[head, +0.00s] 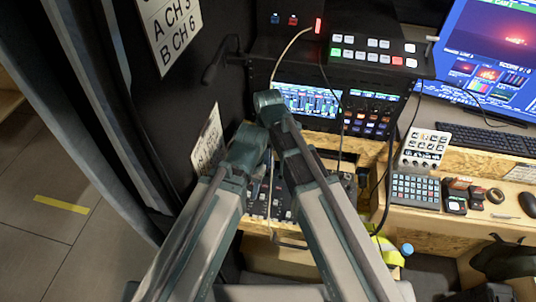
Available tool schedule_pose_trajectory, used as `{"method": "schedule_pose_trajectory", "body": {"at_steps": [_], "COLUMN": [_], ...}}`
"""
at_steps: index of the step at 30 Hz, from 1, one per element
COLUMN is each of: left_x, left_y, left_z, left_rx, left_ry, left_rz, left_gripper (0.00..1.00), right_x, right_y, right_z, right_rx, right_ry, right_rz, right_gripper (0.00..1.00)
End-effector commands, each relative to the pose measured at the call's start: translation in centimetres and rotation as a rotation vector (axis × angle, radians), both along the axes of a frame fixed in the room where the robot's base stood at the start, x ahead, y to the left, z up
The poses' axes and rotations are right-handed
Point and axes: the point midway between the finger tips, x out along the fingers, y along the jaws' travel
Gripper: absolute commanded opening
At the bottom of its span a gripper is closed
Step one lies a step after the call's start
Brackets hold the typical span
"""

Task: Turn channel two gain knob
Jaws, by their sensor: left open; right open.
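An audio mixer panel (283,206) with rows of small knobs and buttons lies low in the desk recess, partly covered by my arms. The channel two gain knob cannot be picked out; it is too small or hidden. My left gripper (257,173) is at the folded end of the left arm, over the left part of the mixer, open, with its fingers hardly visible. My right gripper (272,112) is higher, before the screen rack; it is open, and its fingers are mostly hidden by the arm. No contact with a knob can be seen.
A screen rack (305,101) and a button switcher (372,50) stand behind. To the right are a small white control box (423,148), a button pad (415,190), a keyboard (488,139) and a monitor (497,52). Cables hang near the grippers. A dark wall is on the left.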

Motion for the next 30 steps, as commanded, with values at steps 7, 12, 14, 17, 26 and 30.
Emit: {"method": "schedule_pose_trajectory", "body": {"at_steps": [7, 12, 14, 17, 26, 30], "left_x": [0.0, 0.0, 0.0, 0.0, 0.0, 0.0], "left_y": [0.0, 0.0, 0.0, 0.0, 0.0, 0.0], "left_z": [4.5, 5.5, 5.6, 5.5, 5.4, 5.4], "left_rx": [0.000, 0.000, 0.000, 0.000, 0.000, 0.000], "left_ry": [0.000, 0.000, 0.000, 0.000, 0.000, 0.000], "left_rz": [0.000, 0.000, 0.000, 0.000, 0.000, 0.000], "left_gripper": [0.45, 0.45, 0.45, 0.45, 0.45, 0.45], "right_x": [0.0, 0.0, 0.0, 0.0, 0.0, -0.1], "right_y": [0.0, 0.0, 0.0, 0.0, 0.0, -0.3], "right_z": [4.5, 5.5, 5.6, 5.5, 5.4, 5.4], "right_rx": [0.000, 0.000, 0.000, 0.000, 0.000, 0.000], "right_ry": [0.000, 0.000, 0.000, 0.000, 0.000, -0.001], "right_rz": [0.000, 0.000, 0.000, 0.000, 0.000, -0.015], "right_gripper": [0.51, 0.51, 0.51, 0.51, 0.51, 0.51]}}
